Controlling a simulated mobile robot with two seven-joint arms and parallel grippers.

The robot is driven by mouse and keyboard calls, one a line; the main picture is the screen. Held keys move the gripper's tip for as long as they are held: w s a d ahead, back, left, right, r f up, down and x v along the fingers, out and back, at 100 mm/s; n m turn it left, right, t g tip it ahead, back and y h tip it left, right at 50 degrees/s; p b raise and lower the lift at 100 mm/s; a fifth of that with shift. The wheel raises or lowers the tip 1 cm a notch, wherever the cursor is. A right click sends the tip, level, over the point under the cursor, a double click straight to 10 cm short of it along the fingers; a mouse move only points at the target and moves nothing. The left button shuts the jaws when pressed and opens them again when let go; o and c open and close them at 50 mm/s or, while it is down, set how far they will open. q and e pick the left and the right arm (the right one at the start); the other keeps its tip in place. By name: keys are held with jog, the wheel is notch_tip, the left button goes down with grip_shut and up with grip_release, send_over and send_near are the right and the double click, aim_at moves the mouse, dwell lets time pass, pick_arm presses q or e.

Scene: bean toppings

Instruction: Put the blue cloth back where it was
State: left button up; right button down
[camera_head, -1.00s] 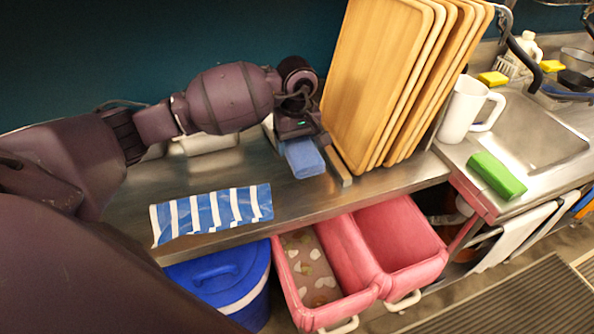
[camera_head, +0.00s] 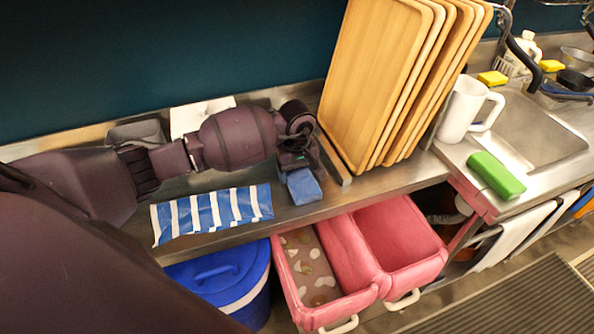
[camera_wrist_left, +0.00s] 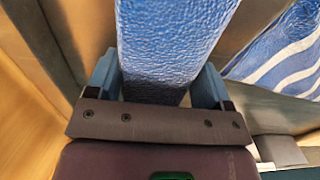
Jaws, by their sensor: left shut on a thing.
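The blue cloth (camera_head: 304,187) is a folded, plain blue piece held in my left gripper (camera_head: 299,172). The gripper is shut on it, and the cloth sticks out toward the counter's front edge. In the left wrist view the blue cloth (camera_wrist_left: 165,45) runs up from between the two fingers of the gripper (camera_wrist_left: 155,88). Whether the cloth touches the counter I cannot tell. A blue-and-white striped cloth (camera_head: 212,212) lies flat on the counter to the left of the gripper; part of it shows in the left wrist view (camera_wrist_left: 285,55). My right gripper is not in view.
Wooden trays (camera_head: 375,75) stand upright in a rack just right of the gripper. Pink bins (camera_head: 345,245) and a blue lidded bucket (camera_head: 225,285) are below the counter edge. A white mug (camera_head: 465,110), a green sponge (camera_head: 496,176) and a sink (camera_head: 530,130) are further right.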

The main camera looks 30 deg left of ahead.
aim_at(297, 171)
pick_arm(q)
jog(key=shift+f, duration=0.1)
jog(key=o, duration=0.7)
jog(key=shift+o, duration=0.9)
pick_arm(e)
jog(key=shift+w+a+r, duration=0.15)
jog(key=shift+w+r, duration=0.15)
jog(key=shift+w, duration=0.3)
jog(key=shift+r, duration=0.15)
pick_arm(q)
notch_tip(297, 171, up, 12)
jog(key=shift+b, duration=0.4)
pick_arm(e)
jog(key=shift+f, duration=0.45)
